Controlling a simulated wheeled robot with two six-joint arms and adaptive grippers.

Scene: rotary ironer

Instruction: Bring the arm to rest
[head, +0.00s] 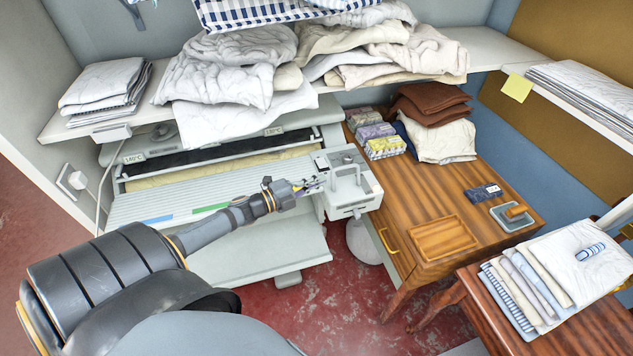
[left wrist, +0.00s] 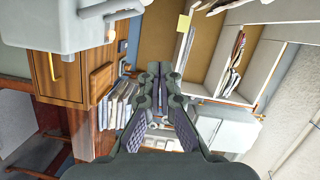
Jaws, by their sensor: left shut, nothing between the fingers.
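My left arm comes in from the lower left in the head view. Its gripper (head: 314,186) is shut and empty, just left of the grey control box (head: 352,184) at the right end of the rotary ironer (head: 165,205). I cannot tell whether the fingertips touch the box. In the left wrist view the fingers of the left gripper (left wrist: 160,72) show with nothing between them. The box shows at the top left there (left wrist: 40,22). My right gripper is not in view.
A shelf (head: 480,62) with heaped linen runs above the ironer. A wooden cabinet (head: 470,195) stands right of it, with folded cloths, small packs and a wooden tray (head: 442,238) on top. A lower table (head: 590,335) holds folded linen (head: 560,275). Red floor (head: 345,310) is open in front.

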